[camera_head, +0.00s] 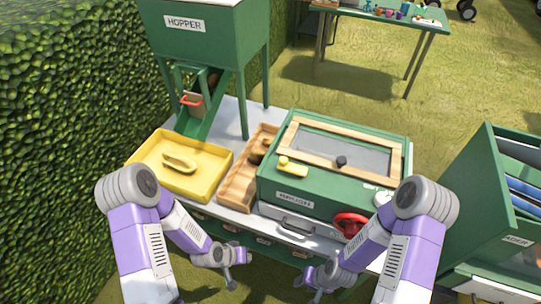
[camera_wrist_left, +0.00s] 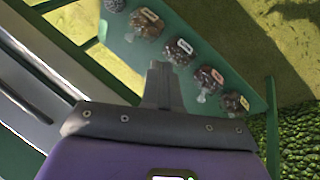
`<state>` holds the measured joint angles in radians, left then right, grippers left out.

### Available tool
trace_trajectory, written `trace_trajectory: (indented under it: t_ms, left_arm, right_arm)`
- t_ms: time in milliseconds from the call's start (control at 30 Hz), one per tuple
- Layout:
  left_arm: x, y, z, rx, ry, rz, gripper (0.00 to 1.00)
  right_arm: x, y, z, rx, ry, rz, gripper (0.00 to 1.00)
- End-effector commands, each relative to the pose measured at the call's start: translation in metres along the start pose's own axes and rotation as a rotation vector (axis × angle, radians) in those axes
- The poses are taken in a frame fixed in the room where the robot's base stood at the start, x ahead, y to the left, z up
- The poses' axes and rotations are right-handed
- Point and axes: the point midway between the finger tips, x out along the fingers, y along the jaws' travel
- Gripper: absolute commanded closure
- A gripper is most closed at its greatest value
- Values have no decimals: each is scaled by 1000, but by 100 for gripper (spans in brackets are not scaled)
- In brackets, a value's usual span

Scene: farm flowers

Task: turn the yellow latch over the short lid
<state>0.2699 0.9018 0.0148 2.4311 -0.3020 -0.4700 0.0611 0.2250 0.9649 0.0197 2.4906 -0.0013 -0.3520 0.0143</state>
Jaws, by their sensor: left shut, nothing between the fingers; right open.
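The yellow latch (camera_head: 293,168) sits at the front left corner of a wood-framed lid (camera_head: 375,155) on top of a green box (camera_head: 330,193). The latch's bar points to the right, roughly along the lid's front edge; I cannot tell whether it overlaps the frame. The lid has a grey panel and a dark knob, and looks closed. My left gripper (camera_head: 228,282) is shut and empty, low in front of the bench and well away from the latch; its closed fingers show in the left wrist view (camera_wrist_left: 162,85). My right gripper (camera_head: 318,296) is open and low, in front of the box.
A yellow tray (camera_head: 218,155) and a wooden divided tray (camera_head: 235,190) lie left of the box. A red wheel (camera_head: 350,224) sticks out at the box's front. A green hopper (camera_head: 190,40) stands behind.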

Motion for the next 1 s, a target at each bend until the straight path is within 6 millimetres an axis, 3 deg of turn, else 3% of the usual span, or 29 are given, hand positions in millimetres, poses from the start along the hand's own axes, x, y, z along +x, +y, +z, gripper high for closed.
trace_trajectory:
  t_ms: [33, 200, 300, 400, 533, 700, 1000]
  left_arm:
    - [-27, 10, -36, 66, 92, 32, 100]
    - [-99, 41, -129, 338, 373, 167, 100]
    - [-150, 62, -166, 510, 504, 251, 100]
    - [-199, 81, -190, 680, 600, 333, 100]
    - [-251, 98, -200, 868, 663, 426, 100]
    - [-288, 107, -197, 1022, 678, 504, 100]
    - [-296, 109, -193, 1071, 674, 532, 100]
  right_arm:
    - [-22, -8, 1, 0, 1, 0, 57]
    - [-63, -24, 2, 0, 1, 0, 57]
    - [-86, -32, 4, 0, 1, 0, 57]
    - [-106, -40, 4, 0, 1, 0, 57]
    - [-127, -48, 6, 0, 1, 0, 57]
    - [-141, -53, 6, 0, 0, 0, 57]
    - [-142, -53, 6, 0, 0, 0, 57]
